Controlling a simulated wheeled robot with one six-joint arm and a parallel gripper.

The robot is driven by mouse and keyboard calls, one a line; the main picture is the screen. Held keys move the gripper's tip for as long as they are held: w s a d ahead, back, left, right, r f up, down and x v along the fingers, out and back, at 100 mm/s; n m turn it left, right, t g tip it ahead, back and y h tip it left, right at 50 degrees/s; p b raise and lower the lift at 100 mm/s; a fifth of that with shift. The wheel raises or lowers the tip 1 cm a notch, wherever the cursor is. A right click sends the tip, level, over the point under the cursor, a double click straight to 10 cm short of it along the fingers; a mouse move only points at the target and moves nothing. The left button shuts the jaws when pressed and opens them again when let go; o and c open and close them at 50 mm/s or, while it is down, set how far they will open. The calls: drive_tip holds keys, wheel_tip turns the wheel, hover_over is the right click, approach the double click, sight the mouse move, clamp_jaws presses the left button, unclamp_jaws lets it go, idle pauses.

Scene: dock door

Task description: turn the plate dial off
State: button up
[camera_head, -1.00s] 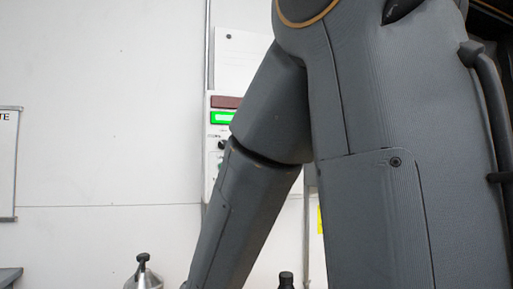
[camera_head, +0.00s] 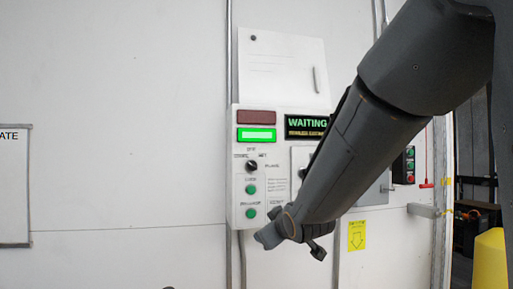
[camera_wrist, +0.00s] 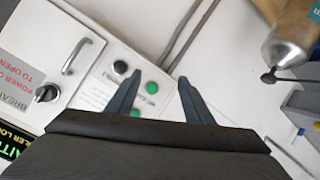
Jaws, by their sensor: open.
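The dial, a small black knob (camera_head: 252,166), sits on a white control panel (camera_head: 237,190) on the wall, under a lit green display and above two green buttons. Its labels and pointer are too small to read surely. No contact with the dial is visible. In the head view my forearm covers the panel's lower right.
A breaker box with a handle and larger black knob (camera_wrist: 47,93) adjoins the panel. A "WAITING" display (camera_head: 307,123) is at its upper right. A metal bottle-like object (camera_wrist: 288,45) is at the wrist view's upper right.

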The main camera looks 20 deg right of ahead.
sight(254, 167)
wheel_tip(254, 167, up, 17)
drive_tip(key=w+n+t+y+p, duration=0.1)
drive_tip(key=w+n+t+p, duration=0.1)
drive_tip(key=n+t+p, duration=0.15)
drive_tip(key=shift+m+t, duration=0.35)
drive_tip(key=shift+t, duration=0.1)
drive_tip(key=shift+w+a+f+p, duration=0.1)
drive_tip(key=shift+w+a+p, duration=0.25)
drive_tip(key=shift+w, duration=0.95)
drive_tip(key=shift+w+a+r+p, duration=0.15)
drive_tip(key=shift+w+p, duration=0.25)
drive_tip(key=shift+w, duration=0.95)
drive_tip(key=shift+w+a+f+p, duration=0.15)
drive_tip(key=shift+w+a+p, duration=0.2)
drive_tip(key=shift+w, duration=0.95)
drive_tip(key=c, duration=1)
drive_tip(key=shift+c, duration=0.2)
